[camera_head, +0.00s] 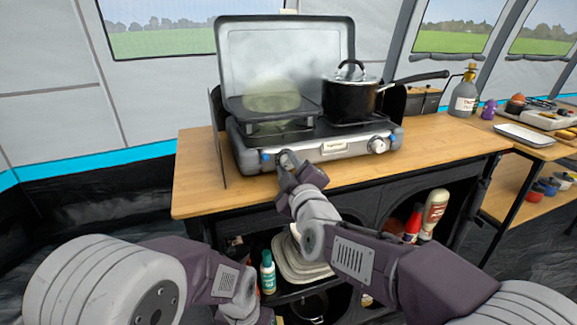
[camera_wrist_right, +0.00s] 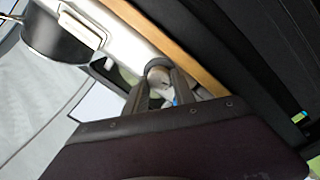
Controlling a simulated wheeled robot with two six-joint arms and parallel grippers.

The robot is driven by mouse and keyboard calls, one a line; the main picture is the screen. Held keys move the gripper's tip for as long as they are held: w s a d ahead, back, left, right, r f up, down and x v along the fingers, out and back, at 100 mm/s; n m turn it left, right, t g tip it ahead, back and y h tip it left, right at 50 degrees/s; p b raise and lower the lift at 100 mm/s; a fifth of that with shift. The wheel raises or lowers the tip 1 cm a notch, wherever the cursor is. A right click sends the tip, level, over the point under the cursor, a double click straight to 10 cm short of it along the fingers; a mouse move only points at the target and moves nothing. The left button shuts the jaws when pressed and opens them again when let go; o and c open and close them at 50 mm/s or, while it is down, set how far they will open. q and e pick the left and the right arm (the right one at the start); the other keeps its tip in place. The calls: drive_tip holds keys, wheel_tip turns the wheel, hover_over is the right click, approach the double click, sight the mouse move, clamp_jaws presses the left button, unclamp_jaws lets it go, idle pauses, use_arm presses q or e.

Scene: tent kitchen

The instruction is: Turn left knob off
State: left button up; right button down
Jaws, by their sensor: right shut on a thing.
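The camping stove (camera_head: 335,148) stands on the wooden counter with its lid raised. Its left knob (camera_head: 286,158) is at the left end of the front panel, and its right knob (camera_head: 377,145) is free. My right gripper (camera_head: 287,163) reaches the left knob from the front and is shut on it. In the right wrist view, the two fingers (camera_wrist_right: 160,82) close around the pale round left knob (camera_wrist_right: 158,71), partly hiding it. The knob's exact angle is unclear. The left arm is low at the left; its fingers lie below the head view.
A black pot (camera_head: 350,100) sits on the right burner, its handle pointing right. A hazy yellow-green patch (camera_head: 272,97) hangs over the left burner. Shelves with bottles lie below.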

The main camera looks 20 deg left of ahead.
drive_tip(key=shift+m, duration=1)
drive_tip(key=m, duration=0.2)
drive_tip(key=shift+m+g+p, duration=0.3)
drive_tip(key=m, duration=0.2)
drive_tip(key=shift+d+m, duration=0.1)
drive_tip(key=shift+m, duration=0.2)
drive_tip(key=m+b, duration=0.1)
drive_tip(key=m, duration=0.1)
drive_tip(key=shift+w+m, duration=0.1)
drive_tip(key=shift+m, duration=0.2)
drive_tip(key=m+b, duration=0.2)
drive_tip(key=shift+d+m+g, duration=0.1)
drive_tip(key=shift+m+g, duration=0.2)
drive_tip(key=m+b, duration=0.3)
drive_tip(key=shift+w+f, duration=0.1)
drive_tip(key=shift+f, duration=0.05)
drive_tip(key=m+y+b, duration=0.1)
drive_tip(key=m+b, duration=0.1)
drive_tip(key=m, duration=0.1)
drive_tip(key=shift+d+g+b, duration=0.1)
drive_tip(key=shift+g+b, duration=0.2)
drive_tip(key=shift+b, duration=0.1)
drive_tip(key=shift+m+b, duration=0.7)
drive_tip(key=shift+m, duration=0.2)
drive_tip(key=shift+r, duration=0.2)
